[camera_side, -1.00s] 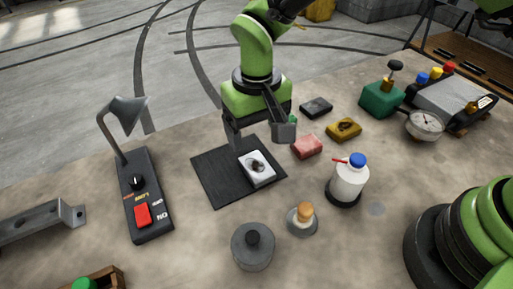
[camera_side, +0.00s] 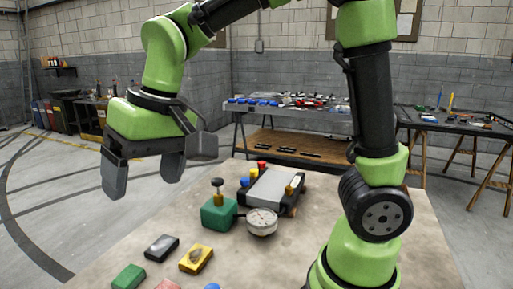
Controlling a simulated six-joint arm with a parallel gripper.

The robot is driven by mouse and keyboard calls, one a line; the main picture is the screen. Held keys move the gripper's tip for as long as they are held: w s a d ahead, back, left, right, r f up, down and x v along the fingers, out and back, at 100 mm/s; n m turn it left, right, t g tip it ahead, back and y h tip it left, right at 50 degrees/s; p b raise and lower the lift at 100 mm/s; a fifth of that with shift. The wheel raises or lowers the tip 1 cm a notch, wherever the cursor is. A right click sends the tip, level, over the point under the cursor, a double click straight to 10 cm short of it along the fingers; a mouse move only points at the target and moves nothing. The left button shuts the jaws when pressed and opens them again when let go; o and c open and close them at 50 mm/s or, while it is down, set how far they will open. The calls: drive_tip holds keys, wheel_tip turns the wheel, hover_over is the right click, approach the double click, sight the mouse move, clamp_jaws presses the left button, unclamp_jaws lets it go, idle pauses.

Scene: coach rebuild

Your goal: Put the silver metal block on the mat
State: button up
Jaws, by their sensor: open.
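My gripper (camera_side: 146,182) is open and empty, raised in the air at the left of the side view. Its two dark fingers are well apart. The silver metal block and the mat are both outside the current side view, which is aimed higher and farther along the room, so their present state cannot be seen.
On the table (camera_side: 330,215) are a green block (camera_side: 128,277), a black block (camera_side: 162,247), a yellow block (camera_side: 195,258), a green box with a knob (camera_side: 219,213), a gauge (camera_side: 262,222) and a grey device (camera_side: 271,187). A blue cap (camera_side: 212,286) shows at the bottom edge.

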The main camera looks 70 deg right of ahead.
drive_tip(key=s+d+r+m+t, duration=0.1)
drive_tip(key=s+d+t, duration=0.1)
drive_tip(key=s, duration=0.4)
drive_tip(key=s+d+r+m+t, duration=0.1)
drive_tip(key=s+d+r+t, duration=0.1)
drive_tip(key=s+d, duration=0.2)
drive_tip(key=s, duration=0.3)
drive_tip(key=shift+s+d, duration=0.2)
drive_tip(key=shift+d, duration=0.2)
drive_tip(key=shift+c, duration=0.2)
idle(1.0)
